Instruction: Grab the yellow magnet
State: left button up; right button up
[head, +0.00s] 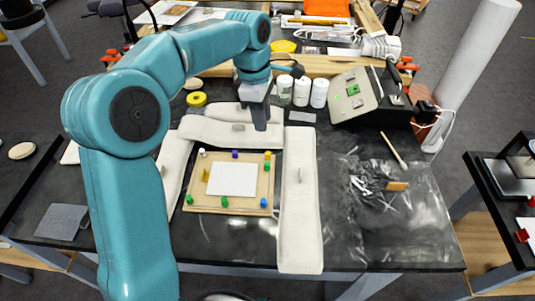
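A board (230,210) with a light wooden rim lies on the dark table, with a white sheet (232,179) on it. Small coloured magnets sit along its edges. A thin gold-yellow piece (205,175) stands left of the sheet. My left gripper (260,122) points down above the far side of the board, apart from the yellow magnet in the picture. Its finger gap cannot be made out. My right gripper is out of view.
Pale padded bolsters (300,215) lie around the far, left and right sides of the board. White bottles (301,91) and a yellow tape roll (196,99) stand behind. A grey device (355,94) is at the back right. Clear plastic (395,215) covers the right of the table.

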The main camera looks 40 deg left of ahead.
pick_arm(q)
send_over(268, 153)
jog(key=f, duration=0.6)
jog(key=shift+s+a, duration=0.25)
jog(key=shift+s, duration=0.05)
jog(key=f, duration=0.5)
jog(key=shift+w+d+f, duration=0.15)
jog(key=shift+w+f, duration=0.1)
jog(key=shift+f, duration=0.05)
grip_shut()
